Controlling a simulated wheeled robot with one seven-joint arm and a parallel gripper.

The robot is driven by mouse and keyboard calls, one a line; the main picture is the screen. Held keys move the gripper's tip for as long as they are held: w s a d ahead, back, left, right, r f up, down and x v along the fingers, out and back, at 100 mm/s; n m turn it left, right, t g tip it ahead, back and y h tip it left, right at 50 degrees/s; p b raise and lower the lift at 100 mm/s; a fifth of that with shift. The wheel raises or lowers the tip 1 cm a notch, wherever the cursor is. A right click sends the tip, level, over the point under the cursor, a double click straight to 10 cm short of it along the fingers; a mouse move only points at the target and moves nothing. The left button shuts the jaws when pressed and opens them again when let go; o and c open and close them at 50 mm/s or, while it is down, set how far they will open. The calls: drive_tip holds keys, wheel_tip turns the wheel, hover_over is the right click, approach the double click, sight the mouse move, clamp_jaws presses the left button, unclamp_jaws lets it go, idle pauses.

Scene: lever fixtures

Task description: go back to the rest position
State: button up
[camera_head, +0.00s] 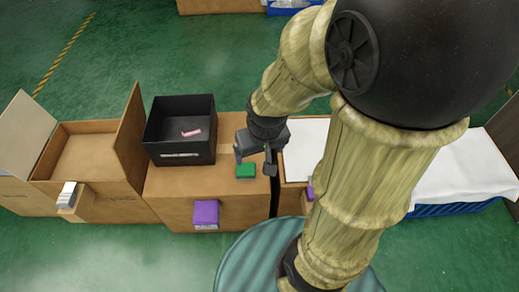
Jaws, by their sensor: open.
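My gripper (255,158) points down over the brown box surface in the middle, with its two fingers apart. A small green block (245,171) lies on that surface just below and between the fingers in the picture. I cannot tell how much height separates them. My arm bends down from the upper right and hides much of the right side.
A black open bin (180,130) with a pink item (191,133) inside stands left of my gripper. A purple box (205,214) is at the surface's front. An open cardboard box (82,155) stands at left. A white-covered blue crate (462,180) is at right. Green floor lies behind.

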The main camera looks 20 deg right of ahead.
drive_tip(key=w+p+v, duration=0.3)
drive_tip(key=p+v, duration=1.1)
drive_tip(key=p, duration=0.1)
drive_tip(key=w+r+p+v, duration=0.1)
drive_tip(key=w+p+v, duration=0.2)
drive_tip(key=p+v, duration=1.2)
drive_tip(key=shift+w+r, duration=0.25)
drive_tip(key=shift+r, duration=0.3)
drive_tip(key=shift+w, duration=0.1)
drive_tip(key=shift+a, duration=0.1)
